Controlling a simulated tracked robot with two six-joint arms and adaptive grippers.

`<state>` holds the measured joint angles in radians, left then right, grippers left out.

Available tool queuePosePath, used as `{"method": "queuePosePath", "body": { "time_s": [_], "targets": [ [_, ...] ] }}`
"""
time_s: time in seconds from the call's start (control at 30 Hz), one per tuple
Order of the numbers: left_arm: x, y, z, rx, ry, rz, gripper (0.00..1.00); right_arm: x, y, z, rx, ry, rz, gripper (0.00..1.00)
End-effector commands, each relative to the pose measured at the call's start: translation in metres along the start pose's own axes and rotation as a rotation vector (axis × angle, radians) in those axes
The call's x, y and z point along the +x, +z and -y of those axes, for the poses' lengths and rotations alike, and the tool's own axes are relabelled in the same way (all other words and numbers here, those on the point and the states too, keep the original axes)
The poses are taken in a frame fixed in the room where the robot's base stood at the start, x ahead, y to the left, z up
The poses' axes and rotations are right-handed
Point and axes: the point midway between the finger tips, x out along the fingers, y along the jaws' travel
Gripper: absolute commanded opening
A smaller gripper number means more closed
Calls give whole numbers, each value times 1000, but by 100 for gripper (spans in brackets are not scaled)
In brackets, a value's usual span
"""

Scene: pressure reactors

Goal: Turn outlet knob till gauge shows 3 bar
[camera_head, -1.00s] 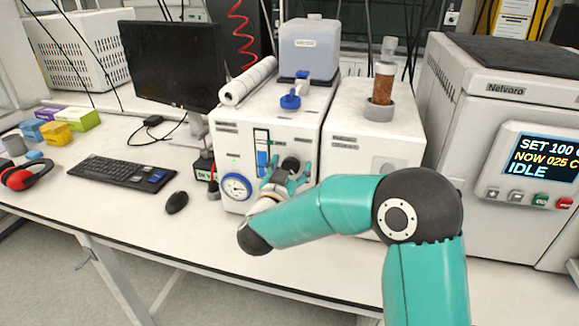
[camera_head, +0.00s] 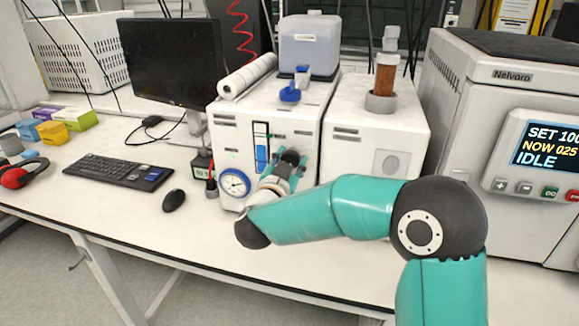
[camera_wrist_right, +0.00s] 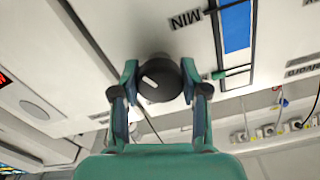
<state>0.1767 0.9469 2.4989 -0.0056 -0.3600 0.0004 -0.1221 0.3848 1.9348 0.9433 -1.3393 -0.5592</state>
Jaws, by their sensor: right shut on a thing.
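The black outlet knob (camera_head: 291,157) is on the front of the white reactor unit (camera_head: 230,144). In the right wrist view the knob (camera_wrist_right: 160,79) sits between the two fingers and shows a white mark on its face. My right gripper (camera_head: 284,171) is shut on the knob, one finger on each side; it also shows in the right wrist view (camera_wrist_right: 160,84). My left gripper is not in view.
A second white unit (camera_head: 362,160) stands right of the reactor, and a large oven-like machine (camera_head: 470,100) stands at the far right. A mouse (camera_head: 173,200) and keyboard (camera_head: 120,172) lie left. The bench front (camera_head: 200,228) is clear.

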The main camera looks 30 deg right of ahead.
Motion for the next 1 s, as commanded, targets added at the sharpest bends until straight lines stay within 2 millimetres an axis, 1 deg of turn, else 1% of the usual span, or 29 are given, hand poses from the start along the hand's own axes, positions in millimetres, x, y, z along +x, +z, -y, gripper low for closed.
{"method": "queuePosePath", "body": {
  "time_s": [0.13,0.17,0.3,0.6,0.73,0.87,1.0],
  "targets": [
    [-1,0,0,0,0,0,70,0,0,0,-3,1,3,10],
    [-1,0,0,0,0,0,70,0,0,0,-3,1,3,46],
    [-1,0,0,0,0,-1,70,0,0,0,-3,1,3,69],
    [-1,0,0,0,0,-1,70,-1,0,1,-4,0,2,70],
    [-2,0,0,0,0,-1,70,-6,0,1,-3,-1,3,70],
    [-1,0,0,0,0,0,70,-22,1,2,-4,-4,4,70],
    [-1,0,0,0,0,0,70,-49,1,2,-4,-6,4,70]
  ]
}}
